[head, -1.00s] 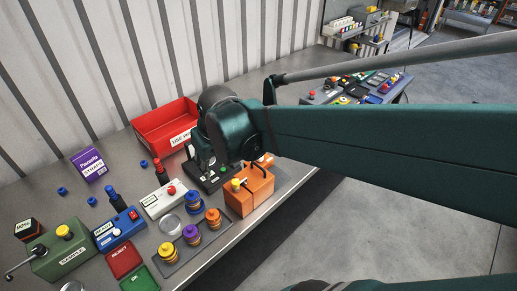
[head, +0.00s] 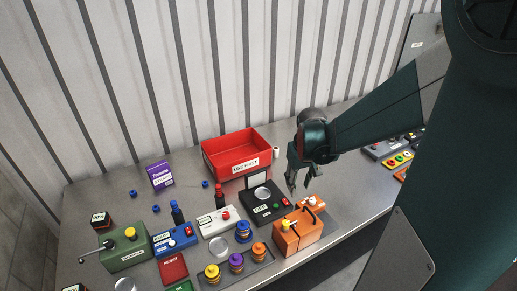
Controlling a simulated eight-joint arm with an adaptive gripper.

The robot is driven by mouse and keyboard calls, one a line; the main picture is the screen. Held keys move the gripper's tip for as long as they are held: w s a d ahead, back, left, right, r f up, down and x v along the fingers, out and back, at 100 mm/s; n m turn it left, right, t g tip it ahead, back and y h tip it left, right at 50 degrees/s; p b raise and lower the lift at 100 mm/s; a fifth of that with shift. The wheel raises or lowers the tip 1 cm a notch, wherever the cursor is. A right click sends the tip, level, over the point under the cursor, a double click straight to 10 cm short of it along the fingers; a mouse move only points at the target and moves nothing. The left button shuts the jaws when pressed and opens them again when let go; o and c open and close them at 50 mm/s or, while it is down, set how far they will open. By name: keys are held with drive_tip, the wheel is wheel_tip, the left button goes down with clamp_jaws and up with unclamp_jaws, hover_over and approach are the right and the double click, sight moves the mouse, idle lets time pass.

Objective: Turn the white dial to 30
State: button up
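No dial marked with numbers can be made out for certain at this size. A small white round piece (head: 276,153) stands at the right end of the red bin, and a pale round disc (head: 262,193) sits on a black device (head: 268,211); I cannot tell whether either is the white dial. My gripper (head: 298,186) points down above the bench, right of the black device and behind the orange box (head: 298,236). No object shows in it.
A red bin (head: 224,157) stands near the wall. A white box with a red button (head: 214,224), a blue box (head: 174,240) and a green box (head: 125,255) stand to the left. A tray of coloured knobs (head: 252,264) lies in front.

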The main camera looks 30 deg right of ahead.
drive_tip(key=g+p, duration=0.1)
drive_tip(key=p, duration=0.2)
hover_over(313, 200)
drive_tip(key=shift+w+a+f+m, duration=0.15)
drive_tip(key=shift+f, duration=0.45)
drive_tip(key=shift+w+a+f+m, duration=0.1)
drive_tip(key=shift+a+f+m, duration=0.05)
drive_tip(key=shift+f, duration=0.4)
drive_tip(key=shift+s+d+f+y+p, duration=0.15)
drive_tip(key=shift+d+f+y+p, duration=0.05)
drive_tip(key=shift+d+y+p, duration=0.15)
drive_tip(key=shift+f, duration=0.1)
drive_tip(key=shift+f, duration=3.8)
drive_tip(key=shift+c, duration=0.6)
drive_tip(key=c, duration=0.8)
